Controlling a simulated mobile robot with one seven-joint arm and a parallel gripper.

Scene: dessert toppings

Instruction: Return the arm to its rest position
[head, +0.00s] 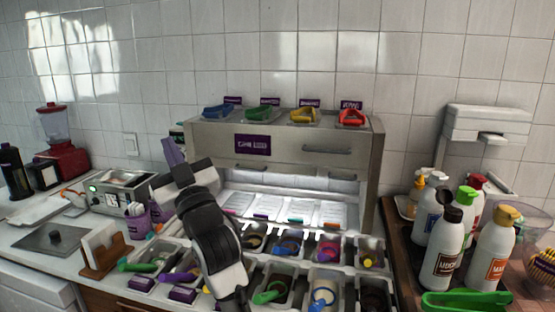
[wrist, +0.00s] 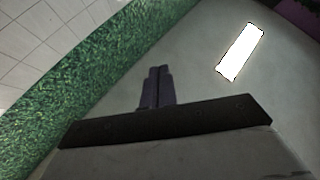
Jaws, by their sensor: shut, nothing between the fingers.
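My arm (head: 215,240) rises from the bottom of the head view in front of the toppings station. My gripper (head: 172,150) is raised in the air at the arm's upper end, left of the station's cabinet, and points up. In the wrist view, my gripper's fingers (wrist: 157,86) are together with nothing between them. The wrist view looks toward a grey ceiling with a bright light panel (wrist: 240,52), a green leafy strip and a tiled wall. My arm hides part of the counter and some topping bins behind it.
The toppings cabinet (head: 290,150) carries several coloured scoops on top. Bins (head: 323,290) with scoops stand in front. Bottles (head: 447,248) crowd the wooden surface at right. At left are a toaster-like appliance (head: 118,192) and a red blender (head: 58,145). The air above is free.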

